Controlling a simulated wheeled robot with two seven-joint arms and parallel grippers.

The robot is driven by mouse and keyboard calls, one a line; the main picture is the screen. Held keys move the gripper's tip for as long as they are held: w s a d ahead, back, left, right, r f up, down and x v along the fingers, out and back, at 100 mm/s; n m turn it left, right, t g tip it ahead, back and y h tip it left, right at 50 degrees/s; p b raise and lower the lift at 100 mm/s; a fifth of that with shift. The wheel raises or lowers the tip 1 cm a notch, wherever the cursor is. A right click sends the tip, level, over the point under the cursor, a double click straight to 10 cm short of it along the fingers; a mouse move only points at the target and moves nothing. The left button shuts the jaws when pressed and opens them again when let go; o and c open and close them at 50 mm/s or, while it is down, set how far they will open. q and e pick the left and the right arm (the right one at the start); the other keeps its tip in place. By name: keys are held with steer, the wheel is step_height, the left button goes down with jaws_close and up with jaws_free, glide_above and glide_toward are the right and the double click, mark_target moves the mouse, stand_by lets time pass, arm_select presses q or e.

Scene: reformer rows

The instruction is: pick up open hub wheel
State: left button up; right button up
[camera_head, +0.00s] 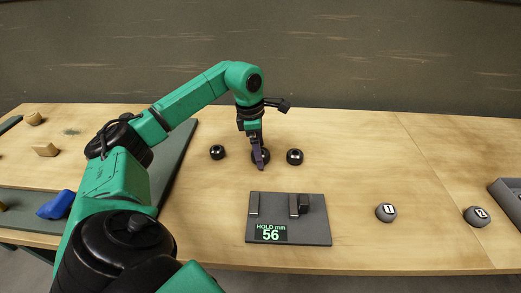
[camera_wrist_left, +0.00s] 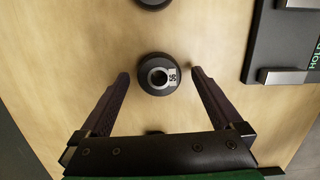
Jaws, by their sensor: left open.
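A dark round wheel (camera_wrist_left: 154,88) with a pale ring around a dark hub hole and a label reading 56 lies on the wooden table. In the wrist view it sits between the spread fingers of my left gripper (camera_wrist_left: 159,73), with a gap on both sides. In the head view my left gripper (camera_head: 261,164) points down over this middle wheel and hides most of it. Similar dark wheels stand to its left (camera_head: 217,152) and right (camera_head: 294,157). My right gripper is not in view.
A grey plate (camera_head: 317,232) with metal blocks and a display reading HOLD mm 56 lies in front. Grey numbered knobs (camera_head: 386,212) (camera_head: 477,216) and a dark tray (camera_head: 508,203) are at the right.

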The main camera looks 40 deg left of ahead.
arm_select(q)
steer(key=shift+w+f, duration=0.1)
steer(key=shift+f, duration=0.1)
steer(key=shift+r, duration=0.1)
steer(key=c, duration=1.4)
